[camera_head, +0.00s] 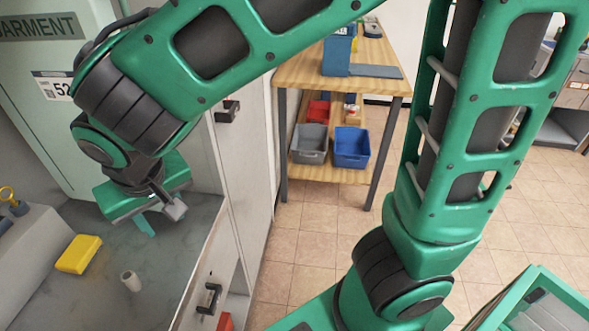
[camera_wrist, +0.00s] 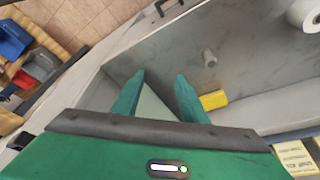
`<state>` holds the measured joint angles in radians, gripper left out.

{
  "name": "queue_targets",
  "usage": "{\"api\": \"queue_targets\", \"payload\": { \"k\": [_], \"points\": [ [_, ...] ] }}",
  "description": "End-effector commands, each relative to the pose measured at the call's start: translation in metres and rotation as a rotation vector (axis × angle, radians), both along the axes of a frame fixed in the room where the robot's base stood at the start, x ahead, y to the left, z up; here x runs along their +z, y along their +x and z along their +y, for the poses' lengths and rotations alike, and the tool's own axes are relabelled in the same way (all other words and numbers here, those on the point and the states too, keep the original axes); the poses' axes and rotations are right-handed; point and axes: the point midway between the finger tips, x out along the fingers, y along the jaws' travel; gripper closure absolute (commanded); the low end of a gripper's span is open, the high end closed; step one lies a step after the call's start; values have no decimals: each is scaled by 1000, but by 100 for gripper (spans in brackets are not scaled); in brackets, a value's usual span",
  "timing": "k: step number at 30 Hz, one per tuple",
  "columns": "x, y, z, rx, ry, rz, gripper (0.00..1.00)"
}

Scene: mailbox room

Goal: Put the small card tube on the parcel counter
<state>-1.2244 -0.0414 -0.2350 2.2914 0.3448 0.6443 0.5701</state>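The small card tube (camera_head: 131,281) is a short pale grey-beige cylinder on the grey worktop (camera_head: 178,262) at the left. It also shows in the wrist view (camera_wrist: 209,57), beyond my fingertips and apart from them. My gripper (camera_head: 160,216) hangs above the back of this worktop, up and to the right of the tube in the head view. In the wrist view its two green fingers (camera_wrist: 157,88) are spread with nothing held between them. A wood-topped table (camera_head: 300,70) stands at the back; no label shows which surface is the parcel counter.
A yellow block (camera_head: 79,254) lies left of the tube. The wooden table carries a blue box (camera_head: 338,55) and a flat grey-blue piece (camera_head: 375,71). Its lower shelf holds grey (camera_head: 310,144) and blue (camera_head: 351,147) bins. A white roll (camera_wrist: 306,14) shows in the wrist view. Tiled floor lies between.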

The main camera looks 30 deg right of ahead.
Motion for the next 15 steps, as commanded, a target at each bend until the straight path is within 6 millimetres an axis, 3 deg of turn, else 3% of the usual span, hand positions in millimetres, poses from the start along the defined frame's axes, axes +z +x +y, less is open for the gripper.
{"api": "queue_targets", "payload": {
  "k": [1,7,15],
  "points": [
    [2,10,-25,-42,-3,12,61],
    [6,26,-114,-166,-22,70,61],
    [10,14,-224,-324,-23,150,61]
  ]
}}
